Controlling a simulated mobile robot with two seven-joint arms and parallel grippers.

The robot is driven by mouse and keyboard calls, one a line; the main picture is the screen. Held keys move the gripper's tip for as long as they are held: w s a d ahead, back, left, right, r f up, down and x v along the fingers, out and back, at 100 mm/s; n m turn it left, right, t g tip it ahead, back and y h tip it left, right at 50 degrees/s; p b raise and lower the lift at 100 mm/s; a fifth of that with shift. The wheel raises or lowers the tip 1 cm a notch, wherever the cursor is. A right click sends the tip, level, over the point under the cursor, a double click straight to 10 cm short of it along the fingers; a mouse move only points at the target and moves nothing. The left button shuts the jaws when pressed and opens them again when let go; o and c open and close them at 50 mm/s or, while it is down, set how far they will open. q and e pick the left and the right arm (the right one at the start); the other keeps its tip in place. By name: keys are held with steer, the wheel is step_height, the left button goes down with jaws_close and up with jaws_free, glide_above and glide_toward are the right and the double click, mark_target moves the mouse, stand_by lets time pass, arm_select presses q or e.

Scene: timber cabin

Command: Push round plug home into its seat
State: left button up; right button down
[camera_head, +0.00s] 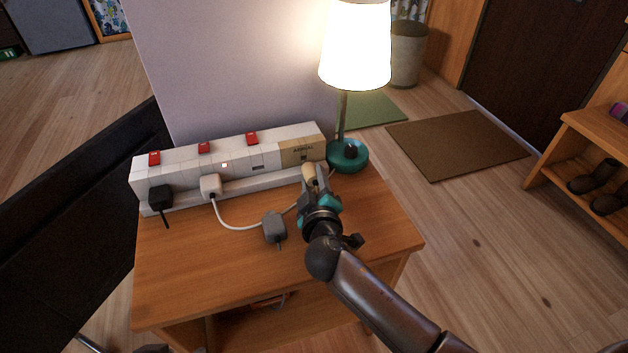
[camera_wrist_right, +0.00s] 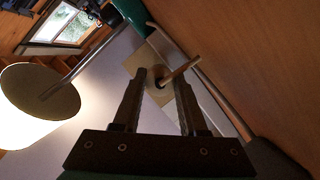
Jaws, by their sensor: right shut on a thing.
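The round plug (camera_head: 309,172) is small and beige. My right gripper (camera_head: 316,180) is shut on it, just in front of the strip's tan end section marked "AERIAL" (camera_head: 299,151). In the right wrist view the plug (camera_wrist_right: 159,82) sits between the fingertips of the right gripper (camera_wrist_right: 161,88), and a thin tan stub sticks out to the upper right. The pale panel lies behind it. The seat itself is hidden behind the plug and fingers, so I cannot tell whether the plug touches it. My left gripper is not in view.
The white socket strip (camera_head: 230,166) holds a black plug (camera_head: 160,198) and a white plug (camera_head: 210,185). A grey plug (camera_head: 274,228) lies on the wooden table (camera_head: 200,275) beside a white cable. The teal lamp base (camera_head: 347,157) stands close right of the gripper. The table's front is clear.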

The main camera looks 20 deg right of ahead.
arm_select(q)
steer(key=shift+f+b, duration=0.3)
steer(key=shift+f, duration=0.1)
arm_select(e)
steer(key=shift+w, duration=1.05)
steer(key=shift+c, duration=1.8)
jaws_free()
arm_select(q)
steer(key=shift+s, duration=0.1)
arm_select(e)
steer(key=shift+s, duration=0.1)
steer(key=shift+a+f, duration=0.1)
